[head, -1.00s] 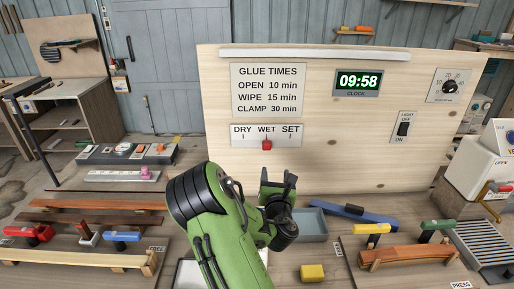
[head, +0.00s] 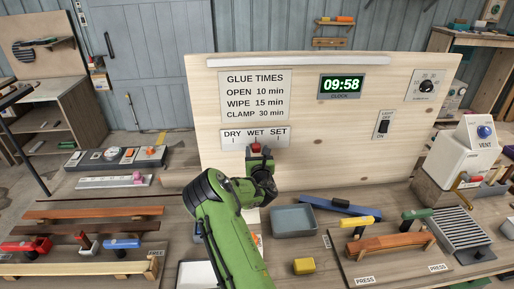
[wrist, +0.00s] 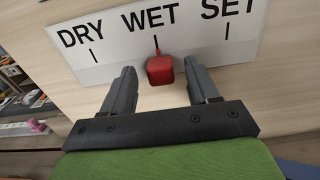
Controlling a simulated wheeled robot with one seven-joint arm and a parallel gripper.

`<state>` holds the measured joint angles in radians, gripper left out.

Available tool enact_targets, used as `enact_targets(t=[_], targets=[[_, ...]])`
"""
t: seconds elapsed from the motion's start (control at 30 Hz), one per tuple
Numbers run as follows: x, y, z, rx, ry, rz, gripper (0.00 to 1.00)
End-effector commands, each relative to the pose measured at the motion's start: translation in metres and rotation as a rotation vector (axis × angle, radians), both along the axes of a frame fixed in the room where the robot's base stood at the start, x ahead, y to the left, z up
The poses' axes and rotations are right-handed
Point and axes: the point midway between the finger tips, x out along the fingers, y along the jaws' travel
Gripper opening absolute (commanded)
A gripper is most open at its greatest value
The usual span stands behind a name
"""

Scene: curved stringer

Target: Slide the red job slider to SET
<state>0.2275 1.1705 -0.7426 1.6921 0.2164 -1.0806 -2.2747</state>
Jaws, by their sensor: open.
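The red job slider (wrist: 160,70) sits under the WET mark on the white DRY/WET/SET plate (wrist: 100,62). In the head view the slider (head: 255,148) shows just above my gripper, on the plate (head: 229,136) fixed to the upright wooden board. My gripper (wrist: 160,85) is open, with one grey finger on each side of the slider and a gap on both sides. The SET mark lies to the right of the slider. In the head view my gripper (head: 258,155) hides the part of the board just below the slider.
The board (head: 350,150) also carries a clock (head: 341,86), a dial (head: 427,87) and a light switch (head: 384,124). Below on the bench are a grey tray (head: 293,221), a yellow block (head: 304,266) and several clamps.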

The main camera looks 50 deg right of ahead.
Motion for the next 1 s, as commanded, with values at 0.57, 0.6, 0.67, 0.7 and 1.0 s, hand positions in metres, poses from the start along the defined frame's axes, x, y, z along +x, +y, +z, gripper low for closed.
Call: enact_targets(t=[0.57,0.6,0.67,0.7,1.0], targets=[[0.007,-0.0051,-0.0008,0.001,-0.001,0.001,0.26],[0.0069,-0.005,-0.0008,0.001,-0.001,0.001,0.2],[0.0068,-0.0051,-0.0008,0.001,-0.001,0.001,0.11],[0.0069,-0.005,-0.0008,0.001,-0.001,0.001,0.04],[0.0023,-0.0106,-0.0003,0.0,0.001,-0.002,0.0]])
